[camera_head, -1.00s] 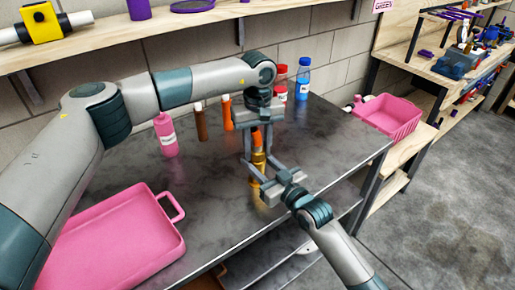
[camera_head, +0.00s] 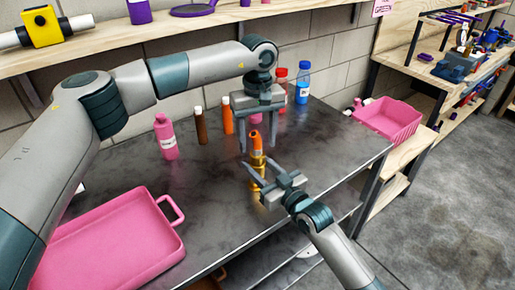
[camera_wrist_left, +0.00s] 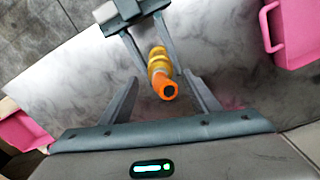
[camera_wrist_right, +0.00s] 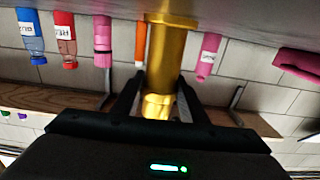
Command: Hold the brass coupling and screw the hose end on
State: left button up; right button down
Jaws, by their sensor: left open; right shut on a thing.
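The brass coupling (camera_head: 257,172) stands upright near the bench's front edge. My right gripper (camera_head: 258,165) is shut on it; the right wrist view shows the brass body (camera_wrist_right: 166,50) between the fingers. The orange hose end (camera_head: 256,144) stands on top of the coupling, leaning slightly; how deep it sits cannot be told. In the left wrist view the hose end (camera_wrist_left: 166,88) points toward the camera, with the yellow brass (camera_wrist_left: 157,55) behind it. My left gripper (camera_head: 258,148) is open and empty above, its fingertips apart from the hose end on either side.
A pink tray (camera_head: 172,238) lies at the bench's left. Several bottles, including a pink one (camera_head: 166,137), an orange one (camera_head: 227,115) and a blue one (camera_head: 302,84), stand along the wall behind. A pink basket (camera_head: 390,118) is at the right.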

pick_arm(q)
notch_tip(320, 180, up, 7)
jog(key=shift+r, duration=0.15)
dwell(0.4)
pick_arm(e)
jog(key=c, duration=1)
grip_release()
jog(key=shift+s, duration=0.1)
pick_arm(q)
notch_tip(320, 180, down, 2)
jog(key=shift+f+b, duration=0.1)
jog(key=shift+b, duration=0.95)
pick_arm(e)
jog(key=v, duration=1.7)
jog(key=shift+d, duration=0.15)
